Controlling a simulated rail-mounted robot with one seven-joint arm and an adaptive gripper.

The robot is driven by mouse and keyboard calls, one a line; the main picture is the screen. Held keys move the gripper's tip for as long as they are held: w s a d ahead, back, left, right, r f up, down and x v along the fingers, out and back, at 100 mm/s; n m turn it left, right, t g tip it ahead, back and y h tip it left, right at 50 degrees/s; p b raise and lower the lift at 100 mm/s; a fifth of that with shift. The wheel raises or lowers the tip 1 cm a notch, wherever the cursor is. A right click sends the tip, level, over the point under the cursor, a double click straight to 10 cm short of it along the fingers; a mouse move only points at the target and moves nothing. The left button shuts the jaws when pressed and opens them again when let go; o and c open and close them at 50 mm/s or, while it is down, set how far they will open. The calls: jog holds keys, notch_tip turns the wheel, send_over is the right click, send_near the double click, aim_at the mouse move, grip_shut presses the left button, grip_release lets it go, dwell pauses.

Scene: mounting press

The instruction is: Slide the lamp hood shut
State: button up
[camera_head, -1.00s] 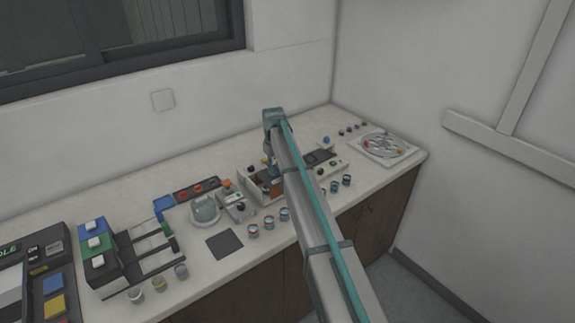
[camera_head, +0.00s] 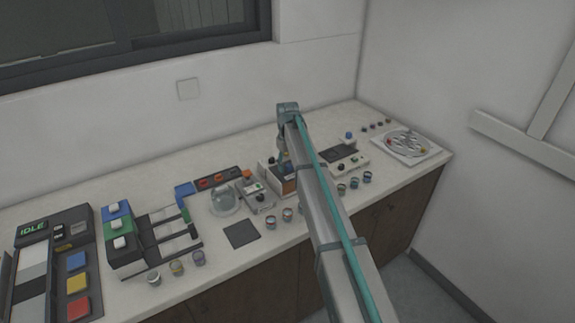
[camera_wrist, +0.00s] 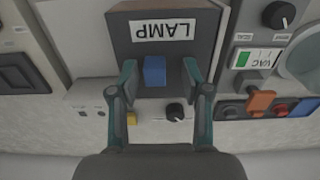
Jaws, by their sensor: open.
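The lamp hood (camera_wrist: 195,48) is a dark grey box with a white LAMP label that reads upside down in the wrist view. A blue block-like handle (camera_wrist: 154,71) sticks out from it below the label. My gripper (camera_wrist: 160,75) is open, with one finger on each side of the blue handle and a visible gap on both sides. In the head view the lamp unit (camera_head: 287,187) stands mid-counter with an orange-brown part showing, and my gripper (camera_head: 284,158) is over it. My arm hides part of the unit.
A vacuum panel (camera_wrist: 245,58) with knobs and an orange lever (camera_wrist: 261,101) lies close on the right in the wrist view. A glass dome (camera_head: 223,201) and several small jars stand nearby on the counter. A round tray (camera_head: 407,143) is at the far right.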

notch_tip(320, 180, up, 12)
dwell(0.6)
